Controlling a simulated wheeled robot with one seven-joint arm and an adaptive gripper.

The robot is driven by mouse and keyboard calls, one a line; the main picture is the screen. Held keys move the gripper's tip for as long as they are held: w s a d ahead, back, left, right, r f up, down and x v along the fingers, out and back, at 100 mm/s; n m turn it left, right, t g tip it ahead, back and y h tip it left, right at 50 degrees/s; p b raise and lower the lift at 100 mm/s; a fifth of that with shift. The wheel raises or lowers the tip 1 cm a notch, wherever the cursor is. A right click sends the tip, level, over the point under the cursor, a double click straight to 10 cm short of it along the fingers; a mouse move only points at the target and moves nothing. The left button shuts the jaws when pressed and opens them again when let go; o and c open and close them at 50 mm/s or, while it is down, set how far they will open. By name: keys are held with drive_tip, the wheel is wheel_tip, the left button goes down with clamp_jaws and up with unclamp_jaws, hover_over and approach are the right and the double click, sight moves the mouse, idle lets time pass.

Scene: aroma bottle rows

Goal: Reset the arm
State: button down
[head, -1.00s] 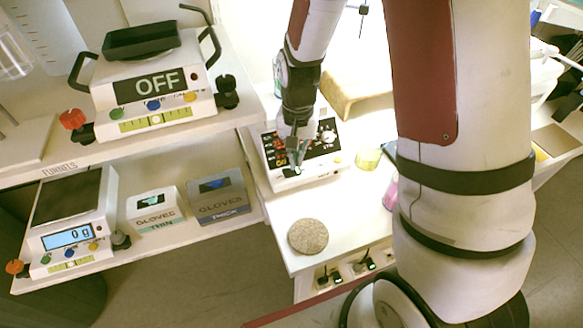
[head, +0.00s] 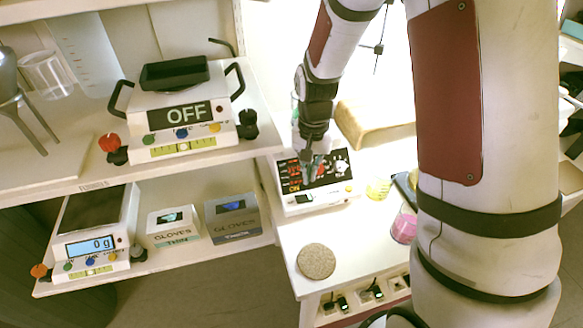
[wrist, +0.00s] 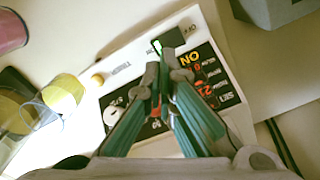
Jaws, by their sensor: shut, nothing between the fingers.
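My arm reaches down from the top of the head view, with my gripper (head: 311,172) over the front panel of a white control device (head: 322,199). In the wrist view my gripper (wrist: 160,88) is shut and empty, its teal fingers together above the device's black panel (wrist: 205,84). The panel carries red digits and a yellow "ON" label. A small lit green-white switch (wrist: 157,46) shows just beyond the fingertips. I cannot tell whether the fingertips touch the panel.
A round cork mat (head: 316,261) lies in front of the device. A beaker of yellow liquid (head: 378,188) and one of pink liquid (head: 404,228) stand to the right.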

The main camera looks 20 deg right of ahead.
drive_tip(key=shift+r, duration=0.1)
drive_tip(key=s+r+n+t+p, duration=0.2)
drive_tip(key=s+r, duration=0.6)
drive_tip(key=r, duration=0.4)
drive_tip(key=s+r+n+t+p, duration=0.1)
drive_tip(key=s+r+n, duration=0.1)
drive_tip(key=s+r, duration=0.8)
drive_tip(key=s+r+n+t+p, duration=0.1)
drive_tip(key=s+r+n, duration=0.1)
drive_tip(key=s+r, duration=0.3)
drive_tip(key=shift+s+d+r, duration=0.15)
drive_tip(key=shift+s+r, duration=0.05)
drive_tip(key=shift+s, duration=0.9)
drive_tip(key=shift+d, duration=0.15)
